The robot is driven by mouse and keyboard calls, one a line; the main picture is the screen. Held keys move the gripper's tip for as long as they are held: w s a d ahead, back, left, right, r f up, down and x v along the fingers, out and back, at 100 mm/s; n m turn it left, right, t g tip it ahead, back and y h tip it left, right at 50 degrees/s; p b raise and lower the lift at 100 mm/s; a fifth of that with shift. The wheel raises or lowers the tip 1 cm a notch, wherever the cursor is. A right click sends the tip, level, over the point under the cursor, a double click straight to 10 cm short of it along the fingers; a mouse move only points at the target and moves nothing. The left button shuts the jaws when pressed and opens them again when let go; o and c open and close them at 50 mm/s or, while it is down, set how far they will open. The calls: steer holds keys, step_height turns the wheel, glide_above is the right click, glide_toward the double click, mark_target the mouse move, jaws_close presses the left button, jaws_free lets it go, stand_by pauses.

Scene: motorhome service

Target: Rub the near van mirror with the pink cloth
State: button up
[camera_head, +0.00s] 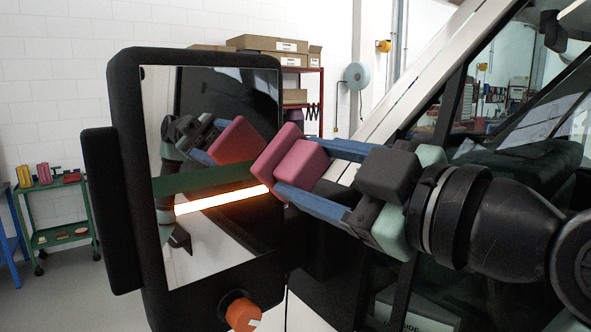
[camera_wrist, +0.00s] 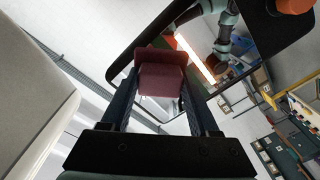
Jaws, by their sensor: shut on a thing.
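The near van mirror (camera_head: 215,262) has a black housing and a tall reflective face, left of centre in the head view. Its dark frame also shows at the top of the wrist view (camera_wrist: 150,45). My gripper (camera_head: 298,168) comes in from the right with blue fingers shut on the pink cloth (camera_head: 300,163), a folded block. The cloth's left face is at or very close to the right part of the glass; I cannot tell if it touches. Its reflection shows in the mirror. In the wrist view the cloth (camera_wrist: 162,80) sits between the fingertips.
An orange knob (camera_head: 243,314) sticks out below the mirror. The van's window pillar and windscreen (camera_head: 500,110) are behind my arm on the right. A green trolley (camera_head: 60,232) stands at the far left, and a red shelf with boxes (camera_head: 270,45) behind the mirror.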

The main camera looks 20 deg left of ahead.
steer(key=shift+s+d, duration=0.3)
steer(key=shift+d, duration=0.1)
steer(key=shift+b+v, duration=0.3)
steer(key=shift+v, duration=1.2)
steer(key=shift+a, duration=0.15)
steer(key=s+a+f, duration=0.4)
steer(key=s+f, duration=0.1)
steer(key=shift+p+x, duration=0.5)
steer(key=shift+x, duration=2.45)
steer(key=shift+x, duration=1.2)
steer(key=shift+s+a, duration=0.15)
